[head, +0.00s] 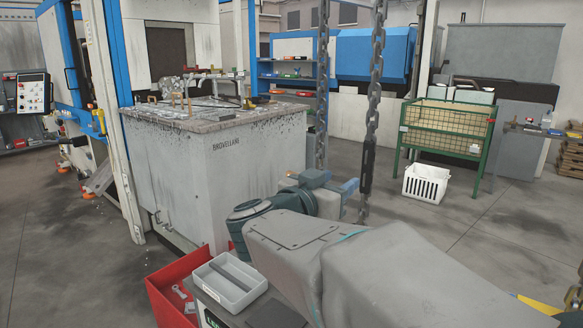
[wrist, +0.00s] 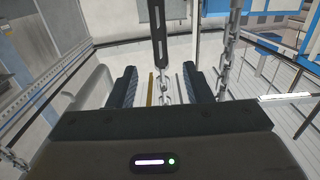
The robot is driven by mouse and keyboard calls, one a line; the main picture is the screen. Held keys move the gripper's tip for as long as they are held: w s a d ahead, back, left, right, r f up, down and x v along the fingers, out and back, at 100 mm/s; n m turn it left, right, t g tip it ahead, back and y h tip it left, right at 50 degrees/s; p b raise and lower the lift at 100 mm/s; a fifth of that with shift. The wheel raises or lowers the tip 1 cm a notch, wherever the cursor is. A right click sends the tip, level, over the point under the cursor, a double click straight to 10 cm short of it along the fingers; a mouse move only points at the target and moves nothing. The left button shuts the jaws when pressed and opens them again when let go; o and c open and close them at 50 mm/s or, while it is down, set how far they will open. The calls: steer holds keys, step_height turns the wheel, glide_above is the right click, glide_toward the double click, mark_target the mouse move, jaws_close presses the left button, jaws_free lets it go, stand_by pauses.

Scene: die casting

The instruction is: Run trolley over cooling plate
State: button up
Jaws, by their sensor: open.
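My gripper (wrist: 160,76) is open in the wrist view, with one dark ribbed finger on each side. A hanging chain with a dark straight bar (wrist: 158,34) shows between and beyond the fingers; I cannot tell its distance, and the fingers are not closed on it. In the head view my gripper is partly hidden behind my arm, near two hanging chains, a left one (head: 322,80) and a right one (head: 373,90) with a dark bar (head: 367,165) low on it. The trolley itself is not visible above the chains. I cannot identify the cooling plate.
A grey furnace-like block (head: 190,170) stands at left. A red bin (head: 165,290) and a white tray (head: 232,284) are in front. A green-framed basket (head: 445,125) and a white crate (head: 426,184) stand at right. The floor at right is mostly clear.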

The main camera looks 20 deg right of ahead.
mark_target(366, 164)
steer(key=x, duration=1.3)
steer(key=shift+d, duration=0.3)
steer(key=shift+c, duration=0.3)
jaws_close()
